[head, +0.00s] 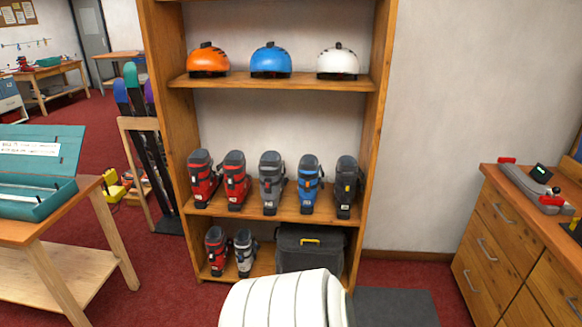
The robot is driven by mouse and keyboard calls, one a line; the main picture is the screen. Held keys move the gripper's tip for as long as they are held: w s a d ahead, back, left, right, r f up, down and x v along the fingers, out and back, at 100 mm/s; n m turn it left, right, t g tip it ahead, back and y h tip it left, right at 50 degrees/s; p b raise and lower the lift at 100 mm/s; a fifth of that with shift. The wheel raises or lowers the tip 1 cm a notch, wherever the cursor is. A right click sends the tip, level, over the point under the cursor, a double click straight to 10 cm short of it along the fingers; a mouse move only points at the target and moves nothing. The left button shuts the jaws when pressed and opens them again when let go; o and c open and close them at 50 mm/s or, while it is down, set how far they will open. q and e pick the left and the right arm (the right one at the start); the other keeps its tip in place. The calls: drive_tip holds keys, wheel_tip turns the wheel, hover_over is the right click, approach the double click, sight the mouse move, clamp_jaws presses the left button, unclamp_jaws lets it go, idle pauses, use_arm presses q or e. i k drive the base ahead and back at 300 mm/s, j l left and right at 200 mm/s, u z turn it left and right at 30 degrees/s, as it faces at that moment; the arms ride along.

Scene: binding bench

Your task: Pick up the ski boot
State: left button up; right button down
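Several ski boots stand upright in a row on the middle shelf of a wooden rack (160,110). From left to right there are a red boot (203,182), a second red boot (236,182), a grey boot (271,185), a blue boot (309,186) and a dark grey boot (346,188). On the bottom shelf stand a smaller red boot (216,252) and a light grey boot (245,254). The frame does not show which boot is meant. Neither of my grippers is in view.
Orange (207,60), blue (270,60) and white (338,62) helmets sit on the upper shelf. A dark case (310,250) is on the bottom shelf. A workbench (80,215) stands left, a drawer cabinet (500,235) right. A white ribbed shape fills the bottom centre.

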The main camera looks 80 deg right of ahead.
sight(238, 184)
drive_tip(key=z, duration=2.35)
drive_tip(key=i+u, duration=0.1)
drive_tip(key=i, duration=0.5)
drive_tip(key=i+l, duration=0.15)
drive_tip(key=i, duration=0.5)
drive_tip(key=j+u, duration=0.05)
